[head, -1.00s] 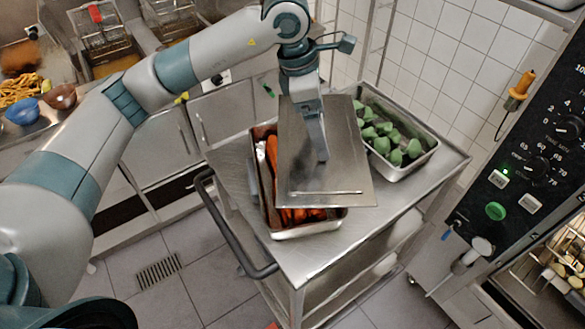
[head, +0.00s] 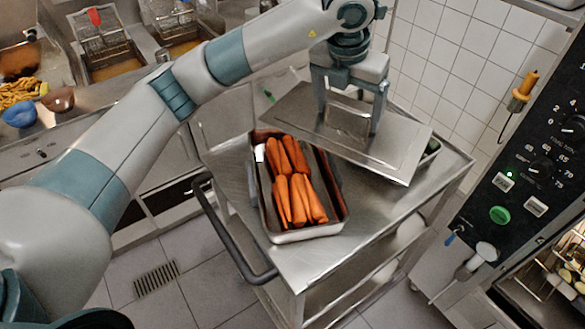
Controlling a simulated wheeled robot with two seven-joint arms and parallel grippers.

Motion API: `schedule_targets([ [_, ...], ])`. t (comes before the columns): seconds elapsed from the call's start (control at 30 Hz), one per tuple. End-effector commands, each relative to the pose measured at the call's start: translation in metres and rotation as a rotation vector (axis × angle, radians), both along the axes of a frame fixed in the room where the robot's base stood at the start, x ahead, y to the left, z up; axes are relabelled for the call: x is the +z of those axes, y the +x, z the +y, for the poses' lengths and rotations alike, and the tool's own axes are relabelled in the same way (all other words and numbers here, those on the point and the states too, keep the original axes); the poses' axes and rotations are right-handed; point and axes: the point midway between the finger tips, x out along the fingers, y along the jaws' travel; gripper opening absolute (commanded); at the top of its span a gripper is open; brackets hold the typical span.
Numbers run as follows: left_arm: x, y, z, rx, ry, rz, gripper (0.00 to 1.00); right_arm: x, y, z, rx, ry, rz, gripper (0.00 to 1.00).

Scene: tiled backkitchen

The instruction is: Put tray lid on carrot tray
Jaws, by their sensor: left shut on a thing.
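The carrot tray (head: 297,236) is a metal tray on the cart's left part, with several orange carrots (head: 292,182) in view inside it. The tray lid (head: 395,160) is a flat steel sheet. My left gripper (head: 349,112) comes from above and is shut on the lid. It holds the lid tilted, up and to the right of the carrot tray. The lid hides most of the second tray behind it. My right gripper is not in view.
The steel cart (head: 300,266) has a dark handle (head: 228,240) on its left. Only a corner of the second tray (head: 432,150) shows past the lid. An oven control panel (head: 535,165) stands at right, and fryers (head: 110,50) stand at the back left.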

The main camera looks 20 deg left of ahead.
Motion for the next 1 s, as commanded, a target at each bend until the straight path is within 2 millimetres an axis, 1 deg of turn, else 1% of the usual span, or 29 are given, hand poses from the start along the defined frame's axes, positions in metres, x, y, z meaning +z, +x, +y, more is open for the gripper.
schedule_targets([
  [0.17,0.0,-0.001,0.002,-0.001,-0.001,-0.001,0.56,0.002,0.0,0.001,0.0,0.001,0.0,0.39],
  [0.27,-0.004,-0.004,0.009,0.0,0.0,0.001,0.56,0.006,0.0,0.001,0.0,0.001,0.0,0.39],
  [0.43,-0.016,-0.015,0.03,0.0,0.001,0.003,0.56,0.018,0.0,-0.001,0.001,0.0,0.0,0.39],
  [0.7,-0.046,-0.04,0.075,0.0,0.002,0.003,0.56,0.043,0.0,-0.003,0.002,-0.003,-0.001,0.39],
  [0.8,-0.056,-0.047,0.089,0.0,0.002,0.003,0.56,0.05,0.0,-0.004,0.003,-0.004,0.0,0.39],
  [0.9,-0.064,-0.052,0.098,-0.001,0.001,0.001,0.56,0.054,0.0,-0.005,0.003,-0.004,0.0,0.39],
  [1.0,-0.068,-0.055,0.102,-0.002,0.0,0.0,0.56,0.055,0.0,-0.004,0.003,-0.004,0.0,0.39],
])
